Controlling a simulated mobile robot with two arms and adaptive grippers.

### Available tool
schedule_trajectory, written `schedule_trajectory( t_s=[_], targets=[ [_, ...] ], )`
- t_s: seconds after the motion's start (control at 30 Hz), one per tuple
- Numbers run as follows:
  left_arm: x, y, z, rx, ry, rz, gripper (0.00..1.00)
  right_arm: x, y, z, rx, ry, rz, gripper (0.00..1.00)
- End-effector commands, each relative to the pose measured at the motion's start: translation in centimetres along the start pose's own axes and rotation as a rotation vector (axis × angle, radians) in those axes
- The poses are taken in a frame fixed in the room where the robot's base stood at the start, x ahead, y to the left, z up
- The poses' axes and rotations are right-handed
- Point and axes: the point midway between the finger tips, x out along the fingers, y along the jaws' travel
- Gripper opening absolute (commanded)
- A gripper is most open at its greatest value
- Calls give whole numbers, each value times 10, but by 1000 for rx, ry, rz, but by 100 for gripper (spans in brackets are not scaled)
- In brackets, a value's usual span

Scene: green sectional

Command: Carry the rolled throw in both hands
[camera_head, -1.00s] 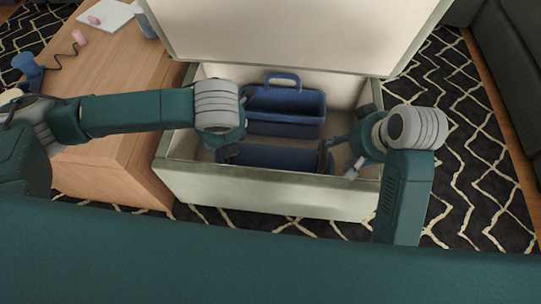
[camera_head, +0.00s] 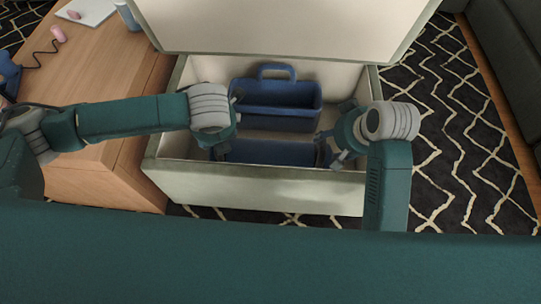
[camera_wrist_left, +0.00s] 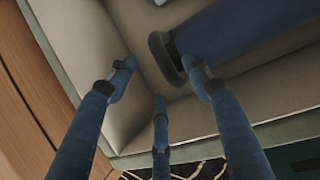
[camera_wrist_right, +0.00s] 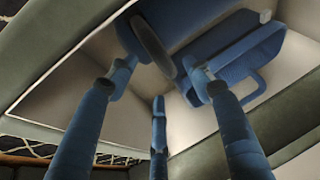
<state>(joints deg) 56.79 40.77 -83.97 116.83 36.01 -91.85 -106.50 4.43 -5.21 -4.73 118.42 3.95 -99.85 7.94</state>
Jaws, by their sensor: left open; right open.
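The rolled throw (camera_head: 270,152) is a dark blue roll lying crosswise in the open pale chest (camera_head: 265,190), near its front wall. My left gripper (camera_head: 222,148) is open at the roll's left end. In the left wrist view, its spread fingers (camera_wrist_left: 160,72) are by the roll's dark end (camera_wrist_left: 168,58), one fingertip overlapping it. My right gripper (camera_head: 335,152) is open at the roll's right end. In the right wrist view, its fingers (camera_wrist_right: 157,80) are spread around the round end (camera_wrist_right: 152,45). Contact cannot be told. The roll's underside is hidden.
A blue caddy (camera_head: 277,98) with a handle stands behind the roll in the chest. The raised lid (camera_head: 285,25) is at the back. A wooden table (camera_head: 95,85) adjoins the chest on the left. Patterned rug (camera_head: 450,150) lies on the right, beside a dark sofa (camera_head: 508,50).

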Motion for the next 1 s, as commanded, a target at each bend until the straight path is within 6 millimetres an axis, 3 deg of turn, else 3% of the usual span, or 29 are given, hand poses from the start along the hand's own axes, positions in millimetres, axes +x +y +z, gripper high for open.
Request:
schedule_trajectory(
  t_s=[0.2, 0.4, 0.8, 1.0],
  targets=[
    [40, 0, -1, 0, 3, 2, 50, 40, 0, 1, 0, -3, 0, 50],
    [62, 0, 0, 0, 1, 1, 50, 62, -1, 0, -1, -1, -1, 50],
    [68, 0, 0, 1, 0, -1, 50, 68, 0, 0, -1, 1, -1, 50],
    [68, 0, 0, 1, 0, -1, 12, 68, -1, 0, -1, 0, -2, 13]
  ],
)
